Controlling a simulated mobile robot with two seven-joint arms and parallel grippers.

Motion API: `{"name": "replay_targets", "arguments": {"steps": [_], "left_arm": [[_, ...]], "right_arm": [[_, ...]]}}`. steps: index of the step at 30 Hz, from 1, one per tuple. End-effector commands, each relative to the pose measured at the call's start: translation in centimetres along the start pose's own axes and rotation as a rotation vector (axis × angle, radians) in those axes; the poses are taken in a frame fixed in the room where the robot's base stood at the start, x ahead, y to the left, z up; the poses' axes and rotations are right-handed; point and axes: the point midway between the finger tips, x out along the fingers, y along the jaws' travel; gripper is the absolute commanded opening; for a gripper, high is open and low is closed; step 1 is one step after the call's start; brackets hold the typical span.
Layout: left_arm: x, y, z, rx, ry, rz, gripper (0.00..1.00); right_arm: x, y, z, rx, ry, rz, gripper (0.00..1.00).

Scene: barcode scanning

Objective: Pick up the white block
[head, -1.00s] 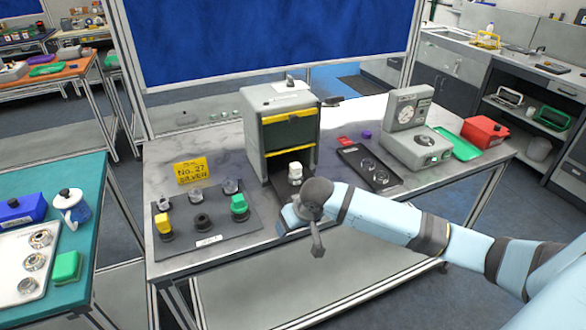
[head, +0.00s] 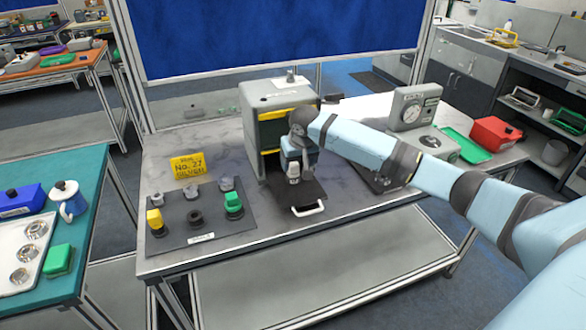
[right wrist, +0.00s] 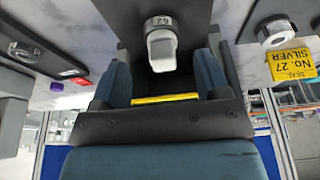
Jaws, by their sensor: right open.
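The white block (head: 293,170), a small upright piece with a grey ring marked with a number at one end, stands on the dark pull-out tray (head: 305,190) in front of the grey box. In the right wrist view the white block (right wrist: 161,48) shows between the fingers' lines, beyond their tips. My right gripper (head: 296,158) is just above and behind the block in the head view. My left gripper is not in view.
The grey box (head: 268,95) with yellow bars stands behind the tray. A dark board (head: 215,225) with several knobs lies to the left, below a yellow sign (head: 187,165). A gauge device (head: 415,110) and red box (head: 492,133) are to the right.

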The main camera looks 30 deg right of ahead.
Motion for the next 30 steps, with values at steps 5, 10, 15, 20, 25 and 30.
{"name": "replay_targets", "arguments": {"steps": [5,10,15,20,25,30], "left_arm": [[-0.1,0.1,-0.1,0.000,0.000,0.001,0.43],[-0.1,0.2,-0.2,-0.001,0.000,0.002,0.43],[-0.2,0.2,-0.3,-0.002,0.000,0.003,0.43],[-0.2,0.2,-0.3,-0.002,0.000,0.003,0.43],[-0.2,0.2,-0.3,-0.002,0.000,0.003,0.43],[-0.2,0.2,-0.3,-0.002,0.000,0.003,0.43]], "right_arm": [[0.5,-0.1,-1.6,-0.001,-0.001,0.000,0.69],[1.5,0.0,-2.4,0.001,-0.003,0.001,0.69],[4.3,0.0,-2.4,0.000,-0.002,0.001,0.69],[5.7,0.0,-2.4,-0.001,0.000,0.001,0.69],[5.8,0.0,-2.3,-0.002,0.000,0.001,0.69],[5.8,0.0,-2.3,-0.001,0.000,0.001,0.46]]}}
